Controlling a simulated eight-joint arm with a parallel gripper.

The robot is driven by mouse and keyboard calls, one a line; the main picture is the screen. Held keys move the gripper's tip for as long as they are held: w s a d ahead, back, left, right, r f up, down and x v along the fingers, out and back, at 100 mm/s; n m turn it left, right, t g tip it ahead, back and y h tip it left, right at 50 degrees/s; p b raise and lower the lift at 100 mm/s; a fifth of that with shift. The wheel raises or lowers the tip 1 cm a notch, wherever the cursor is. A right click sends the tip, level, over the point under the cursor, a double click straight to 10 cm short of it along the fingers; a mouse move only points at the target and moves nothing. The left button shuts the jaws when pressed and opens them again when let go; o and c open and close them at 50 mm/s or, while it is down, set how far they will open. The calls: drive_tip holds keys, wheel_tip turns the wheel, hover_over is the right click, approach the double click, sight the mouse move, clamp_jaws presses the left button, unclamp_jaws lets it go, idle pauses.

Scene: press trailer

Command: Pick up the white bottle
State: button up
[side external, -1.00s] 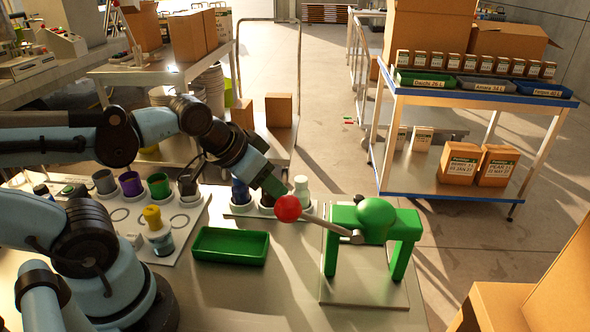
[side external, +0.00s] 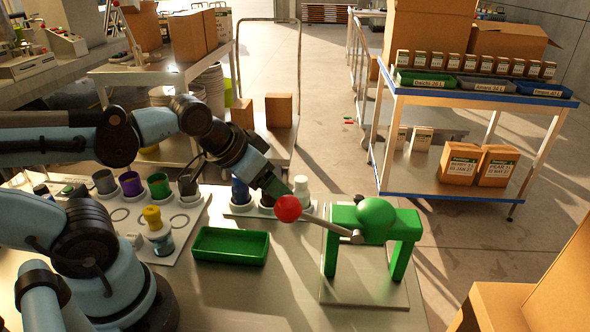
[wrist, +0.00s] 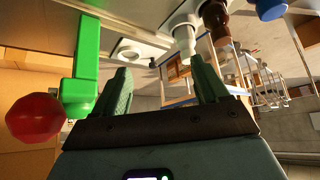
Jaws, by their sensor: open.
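A green press (side external: 376,218) with a red lever ball (side external: 288,208) stands close in front of the white bottle. Dark bottles share the rack, including a blue one (side external: 240,190). A green tray (side external: 231,246) and a yellow-capped bottle (side external: 158,234) are on the left.

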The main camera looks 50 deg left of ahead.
drive_tip(key=m+g+h, duration=0.1)
drive_tip(key=m+g, duration=0.2)
drive_tip(key=m, duration=0.1)
approach(297, 179)
drive_tip(key=x, duration=0.6)
drive_tip(key=shift+w+a+f, duration=0.1)
drive_tip(key=shift+a, duration=0.1)
drive_tip(key=shift+d+x, duration=0.2)
drive_tip(key=shift+x, duration=1.4)
drive_tip(key=shift+d+x, duration=0.15)
drive_tip(key=shift+x, duration=1.4)
drive_tip(key=shift+c, duration=0.3)
drive_tip(key=c, duration=1.2)
